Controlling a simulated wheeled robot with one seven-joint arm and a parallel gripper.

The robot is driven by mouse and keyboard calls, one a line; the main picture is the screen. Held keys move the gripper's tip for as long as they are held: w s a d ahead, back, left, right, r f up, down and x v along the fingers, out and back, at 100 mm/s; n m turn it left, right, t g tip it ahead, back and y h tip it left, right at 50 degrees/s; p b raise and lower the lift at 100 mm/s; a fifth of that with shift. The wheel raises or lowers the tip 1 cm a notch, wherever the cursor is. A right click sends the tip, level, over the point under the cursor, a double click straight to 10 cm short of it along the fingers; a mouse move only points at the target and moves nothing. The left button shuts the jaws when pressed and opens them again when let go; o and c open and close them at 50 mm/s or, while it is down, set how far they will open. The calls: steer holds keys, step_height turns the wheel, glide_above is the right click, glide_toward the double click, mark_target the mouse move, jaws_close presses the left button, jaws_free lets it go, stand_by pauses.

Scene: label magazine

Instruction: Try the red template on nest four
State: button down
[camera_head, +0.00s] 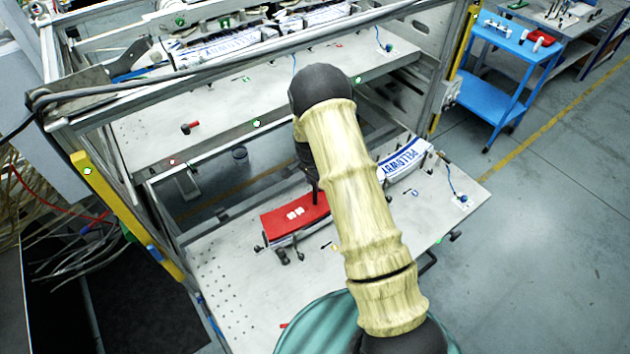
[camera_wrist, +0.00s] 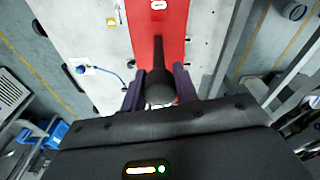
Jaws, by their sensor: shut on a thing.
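The red template (camera_head: 290,217) is a flat, slightly curved red plate with two small white marks, seen on the lower shelf in the head view. It lies over or just above a pale curved nest (camera_head: 284,241); I cannot tell whether it touches. In the wrist view the red template (camera_wrist: 146,28) runs away from my gripper (camera_wrist: 159,88), whose two dark fingers are shut on its black knob (camera_wrist: 158,86). In the head view my arm hides most of the gripper and the template's right end. No nest number is readable.
To the right on the lower shelf (camera_head: 235,290), a nest holds a white label stack (camera_head: 405,166) with blue lettering. The upper shelf (camera_head: 220,95) overhangs behind, with more label stacks at its back. A blue cart (camera_head: 500,62) stands at the far right beyond open floor.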

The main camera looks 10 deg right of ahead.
steer(key=shift+f+b, duration=0.35)
steer(key=shift+f, duration=0.05)
steer(key=c, duration=1)
jaws_free()
step_height(320, 180, up, 17)
steer(key=s+a+b, duration=0.1)
steer(key=b, duration=0.4)
steer(key=shift+a+r+b, duration=0.2)
steer(key=shift+a+b, duration=0.15)
steer(key=shift+a, duration=0.05)
